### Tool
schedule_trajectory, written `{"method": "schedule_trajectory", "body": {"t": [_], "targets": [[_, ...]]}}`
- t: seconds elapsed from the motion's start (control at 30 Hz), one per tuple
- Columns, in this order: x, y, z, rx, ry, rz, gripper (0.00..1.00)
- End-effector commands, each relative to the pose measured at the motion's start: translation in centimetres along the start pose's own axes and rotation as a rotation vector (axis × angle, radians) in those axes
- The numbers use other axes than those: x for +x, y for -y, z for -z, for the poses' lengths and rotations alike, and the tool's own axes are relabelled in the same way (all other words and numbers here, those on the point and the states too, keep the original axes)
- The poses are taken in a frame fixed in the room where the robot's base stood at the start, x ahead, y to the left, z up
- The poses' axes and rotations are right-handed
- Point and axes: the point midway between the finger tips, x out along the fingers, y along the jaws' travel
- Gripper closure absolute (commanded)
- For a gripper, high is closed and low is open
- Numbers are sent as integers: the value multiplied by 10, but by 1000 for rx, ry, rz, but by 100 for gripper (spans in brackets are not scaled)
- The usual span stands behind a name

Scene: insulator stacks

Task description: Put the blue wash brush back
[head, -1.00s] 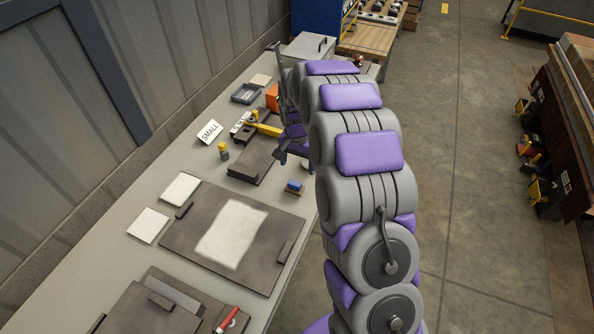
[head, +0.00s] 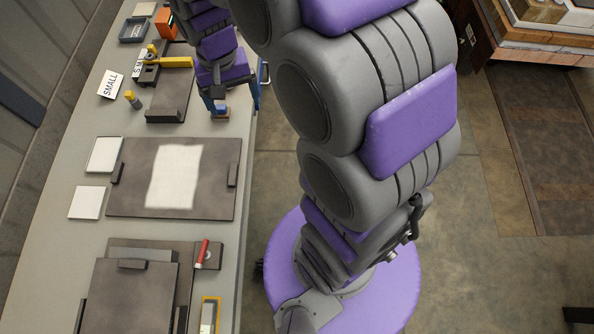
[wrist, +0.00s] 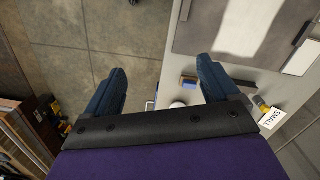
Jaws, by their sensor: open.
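The blue wash brush (head: 221,110), a small blue block with a brown part, lies on the grey table near its right edge. It also shows in the wrist view (wrist: 189,81), close to the right-hand finger. My gripper (head: 234,107) is open and points down above it. In the head view the left finger partly covers the brush, and the right finger hangs past the table edge. In the wrist view my gripper (wrist: 160,68) has nothing between its fingers touching them that I can make out. Its height above the brush is hard to tell.
A dark board with a white patch (head: 174,178) lies nearer. A yellow-handled tool (head: 174,62), a yellow-topped item (head: 133,99) and a SMALL sign (head: 111,84) stand behind. A red-handled tool (head: 202,252) lies in front. Open floor is right of the table.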

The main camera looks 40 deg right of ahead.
Motion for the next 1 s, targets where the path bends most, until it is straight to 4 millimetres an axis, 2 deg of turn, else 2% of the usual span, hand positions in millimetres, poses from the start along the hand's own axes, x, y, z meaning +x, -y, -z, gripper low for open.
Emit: {"method": "schedule_trajectory", "body": {"t": [0.03,0.27,0.4,0.5,0.6,0.7,1.0], "targets": [[-6,-6,-19,-24,2,-2,11],[-16,-34,-102,-140,30,-12,11],[-14,-50,-152,-205,52,-16,11],[-10,-59,-181,-243,65,-17,11],[-6,-66,-202,-271,72,-16,11],[-3,-70,-215,-289,81,-16,11],[-2,-72,-220,-298,84,-16,11]]}}
